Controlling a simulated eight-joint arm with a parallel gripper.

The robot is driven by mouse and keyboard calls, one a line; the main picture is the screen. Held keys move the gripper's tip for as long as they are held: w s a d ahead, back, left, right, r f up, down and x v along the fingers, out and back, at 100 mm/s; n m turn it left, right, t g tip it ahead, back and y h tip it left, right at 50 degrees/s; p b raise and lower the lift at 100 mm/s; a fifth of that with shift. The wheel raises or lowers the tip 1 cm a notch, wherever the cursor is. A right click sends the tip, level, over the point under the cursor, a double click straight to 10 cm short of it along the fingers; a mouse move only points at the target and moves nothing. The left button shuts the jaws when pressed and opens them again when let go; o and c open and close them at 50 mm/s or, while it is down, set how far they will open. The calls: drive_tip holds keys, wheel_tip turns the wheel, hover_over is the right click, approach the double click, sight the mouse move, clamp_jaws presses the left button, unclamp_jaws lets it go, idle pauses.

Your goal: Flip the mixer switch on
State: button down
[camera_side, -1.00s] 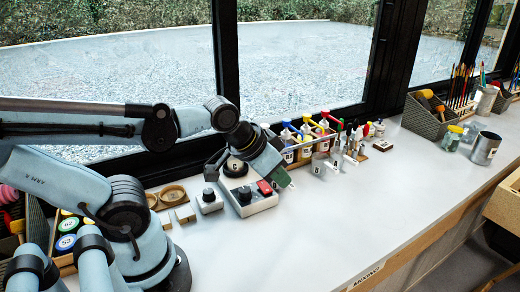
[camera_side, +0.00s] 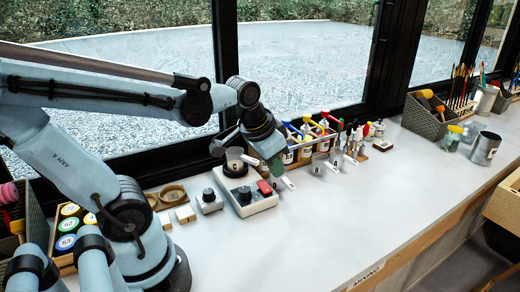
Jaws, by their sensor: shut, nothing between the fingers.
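The mixer (camera_side: 252,207) is a white box near the window, with a black knob (camera_side: 245,194) on its front. A red switch (camera_side: 264,187) sits at the right of its top; its tilt is too small to read. A cup marked C (camera_side: 235,160) stands on the mixer's back part. My gripper (camera_side: 277,169) is shut and empty, pointing down, a little above and behind the red switch. It appears apart from the switch.
A small separate white box with a black knob (camera_side: 209,203) is left of the mixer. A rack of bottles (camera_side: 305,146) stands close behind and right of my gripper. Small white tags stand near it. The tabletop (camera_side: 330,220) in front is clear.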

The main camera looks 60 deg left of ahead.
sight(262, 182)
drive_tip(key=a+f+g, duration=0.1)
drive_tip(key=a, duration=0.2)
drive_tip(key=w+a+f+g, duration=0.1)
drive_tip(key=a+g, duration=0.1)
drive_tip(key=a+f+g, duration=0.1)
drive_tip(key=a, duration=0.2)
drive_tip(key=shift+w+a+f+g+h, duration=0.25)
drive_tip(key=shift+w+a+g+h, duration=0.05)
drive_tip(key=shift+f, duration=2.05)
